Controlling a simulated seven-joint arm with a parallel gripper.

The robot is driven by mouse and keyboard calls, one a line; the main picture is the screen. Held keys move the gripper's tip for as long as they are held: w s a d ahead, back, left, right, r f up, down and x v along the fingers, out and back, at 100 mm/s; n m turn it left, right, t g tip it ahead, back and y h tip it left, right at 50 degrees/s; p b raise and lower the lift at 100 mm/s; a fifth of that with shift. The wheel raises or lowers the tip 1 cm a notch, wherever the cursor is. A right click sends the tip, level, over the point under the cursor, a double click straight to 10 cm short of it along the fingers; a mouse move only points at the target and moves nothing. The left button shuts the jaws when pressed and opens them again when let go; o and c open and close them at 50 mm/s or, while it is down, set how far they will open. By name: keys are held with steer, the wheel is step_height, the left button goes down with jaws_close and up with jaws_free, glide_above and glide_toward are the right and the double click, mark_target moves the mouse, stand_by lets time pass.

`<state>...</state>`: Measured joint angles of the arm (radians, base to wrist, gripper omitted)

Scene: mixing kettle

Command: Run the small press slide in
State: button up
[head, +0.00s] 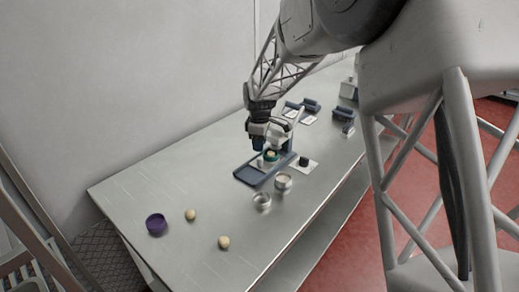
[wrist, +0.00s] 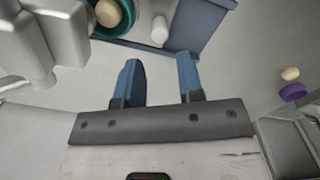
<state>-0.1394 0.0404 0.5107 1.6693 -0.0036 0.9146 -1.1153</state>
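The small press has a flat dark-blue slide tray (head: 250,177), which reaches out on the table from below my gripper. The tray also shows at the top of the wrist view (wrist: 203,22). A teal bowl (wrist: 127,18) with a pale dough ball (wrist: 108,12) sits at the tray. A small white knob-like piece (wrist: 160,30) stands beside the bowl. My gripper (wrist: 160,62) is open, its two blue fingers apart with nothing between them. In the head view my gripper (head: 258,147) hangs close to the tray and partly hides the press.
A purple bowl (head: 156,225) and two dough balls (head: 190,215) (head: 223,242) lie on the near left of the table (head: 200,170). Two metal cups (head: 283,182) (head: 262,201) stand right of the tray. Several blue-and-white fixtures (head: 311,106) stand farther back. The front-left tabletop is mostly free.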

steer(key=shift+r, duration=0.15)
steer(key=shift+s+a, duration=0.1)
steer(key=c, duration=0.5)
steer(key=shift+a, duration=0.2)
jaws_close()
steer(key=s+a+n+t+h, duration=0.1)
steer(key=s+a+n+h, duration=0.1)
steer(key=a, duration=0.4)
steer(key=s+a+n+t+h, duration=0.2)
steer(key=a+n+h, duration=0.3)
steer(key=a+h, duration=0.2)
steer(key=shift+s+a+r, duration=0.2)
steer(key=shift+s+a, duration=0.05)
steer(key=shift+a, duration=0.05)
